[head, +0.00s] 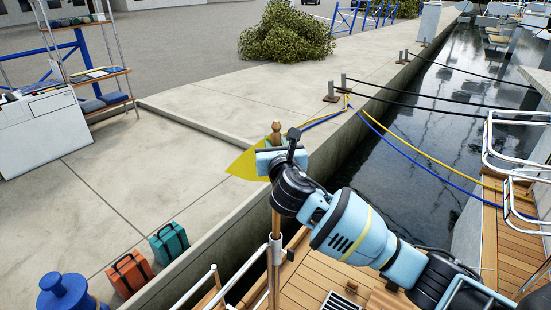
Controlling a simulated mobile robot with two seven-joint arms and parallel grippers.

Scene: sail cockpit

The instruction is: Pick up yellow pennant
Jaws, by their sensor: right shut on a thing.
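The yellow pennant (243,166) shows as a bright triangle pointing left, at the middle of the head view. It is beside a wooden staff (275,230) with a rounded knob on top, which stands up from the boat's rail. My right gripper (268,158) is at the pennant's right end, near the top of the staff, and is shut on the pennant. The gripper and wrist hide the pennant's right edge and part of the staff, so I cannot tell whether it is still fixed to the staff. My left gripper is out of view.
An orange case (130,273) and a teal case (169,244) stand on the quay by a blue bollard (66,292). Mooring lines (420,150) cross the water at right. White rails (508,185) edge the wooden deck (318,280). The quay behind the pennant is clear.

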